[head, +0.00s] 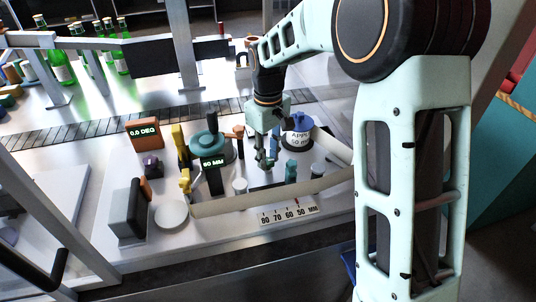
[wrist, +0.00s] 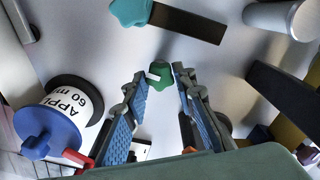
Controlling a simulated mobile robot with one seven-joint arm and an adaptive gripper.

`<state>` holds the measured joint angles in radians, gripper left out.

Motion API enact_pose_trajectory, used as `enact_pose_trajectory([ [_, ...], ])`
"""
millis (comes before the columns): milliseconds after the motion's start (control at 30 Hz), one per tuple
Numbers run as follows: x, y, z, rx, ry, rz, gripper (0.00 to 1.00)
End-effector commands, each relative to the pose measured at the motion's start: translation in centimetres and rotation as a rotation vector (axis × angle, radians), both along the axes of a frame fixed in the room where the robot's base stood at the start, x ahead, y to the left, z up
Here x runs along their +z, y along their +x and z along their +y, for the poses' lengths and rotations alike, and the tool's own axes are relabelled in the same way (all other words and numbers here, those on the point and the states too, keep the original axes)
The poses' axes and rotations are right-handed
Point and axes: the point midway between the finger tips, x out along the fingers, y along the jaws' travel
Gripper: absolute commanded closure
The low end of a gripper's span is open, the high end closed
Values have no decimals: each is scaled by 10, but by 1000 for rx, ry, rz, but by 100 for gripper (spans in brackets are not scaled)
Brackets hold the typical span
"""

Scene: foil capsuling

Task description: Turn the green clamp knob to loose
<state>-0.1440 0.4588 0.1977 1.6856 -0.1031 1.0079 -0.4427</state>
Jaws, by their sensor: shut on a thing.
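The green clamp knob (wrist: 159,77) is a small lobed knob with a white mark on its side, in the upper middle of the wrist view. My gripper (wrist: 160,71) has its two blue-padded fingers on either side of the knob, with the tips closed on it. In the head view my gripper (head: 265,163) points down over the middle of the station, and its fingers largely hide the knob there.
A blue-topped spool labelled "APPL 60 m" (head: 299,138) stands close behind my gripper. A teal knob (head: 291,170) is just right. A marked scale (head: 289,213) lies in front.

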Motion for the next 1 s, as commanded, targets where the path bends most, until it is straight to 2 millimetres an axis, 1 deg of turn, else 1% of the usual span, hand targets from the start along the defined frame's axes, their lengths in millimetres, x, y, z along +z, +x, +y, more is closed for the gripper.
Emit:
enact_pose_trajectory([
  [100, 1, 1, 1, 49, 2, -3, 100],
  [300, 1, 1, 1, 93, 2, -3, 100],
  [767, 1, 1, 1, 107, 1, -3, 100],
  [800, 1, 1, 1, 107, 1, -3, 73],
  [933, 1, 1, 1, 106, 0, -3, 59],
  [1000, 0, 1, 0, 105, 1, -2, 58],
])
